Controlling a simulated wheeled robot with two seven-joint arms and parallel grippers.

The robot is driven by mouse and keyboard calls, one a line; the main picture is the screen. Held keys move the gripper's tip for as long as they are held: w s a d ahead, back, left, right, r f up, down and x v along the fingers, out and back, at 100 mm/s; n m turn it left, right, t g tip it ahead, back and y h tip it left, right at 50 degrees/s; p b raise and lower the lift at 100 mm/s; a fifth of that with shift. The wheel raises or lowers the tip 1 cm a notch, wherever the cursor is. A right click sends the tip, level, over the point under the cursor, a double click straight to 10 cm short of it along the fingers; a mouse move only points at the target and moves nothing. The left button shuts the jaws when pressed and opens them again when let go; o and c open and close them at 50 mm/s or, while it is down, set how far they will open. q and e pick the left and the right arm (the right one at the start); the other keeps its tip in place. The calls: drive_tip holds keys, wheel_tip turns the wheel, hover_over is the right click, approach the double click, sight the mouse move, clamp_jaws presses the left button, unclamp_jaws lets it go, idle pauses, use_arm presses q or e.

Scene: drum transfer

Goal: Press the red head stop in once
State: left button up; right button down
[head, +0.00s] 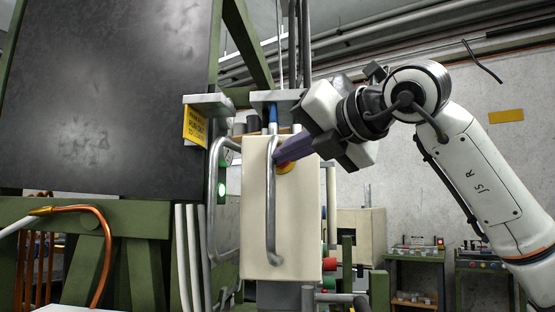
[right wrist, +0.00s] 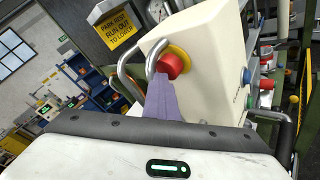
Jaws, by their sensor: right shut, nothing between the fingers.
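The red head stop (head: 284,168) is a red mushroom button on a yellow collar, on the face of a cream control box (head: 295,225). In the right wrist view the red head (right wrist: 173,66) shows clearly, just beyond my fingertips. My right gripper (head: 279,157) has purple fingers shut together and empty, reaching in from the upper right. The fingers hide part of the red head in the head view. The tips are at or very close to it; I cannot tell whether they touch. My left gripper is not in view.
A bent grey metal handle (head: 270,210) runs down the box face, just left of the button. A yellow sign (head: 195,127) hangs at the upper left. Red and green knobs (head: 329,264) stick out at the box's lower right. A large dark panel (head: 100,100) fills the left.

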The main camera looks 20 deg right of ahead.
drive_tip(key=s+a, duration=0.1)
drive_tip(key=s+b, duration=0.1)
drive_tip(key=s, duration=0.1)
drive_tip(key=s+a+b, duration=0.1)
drive_tip(key=shift+s+a, duration=0.3)
drive_tip(key=shift+s, duration=0.1)
idle(0.6)
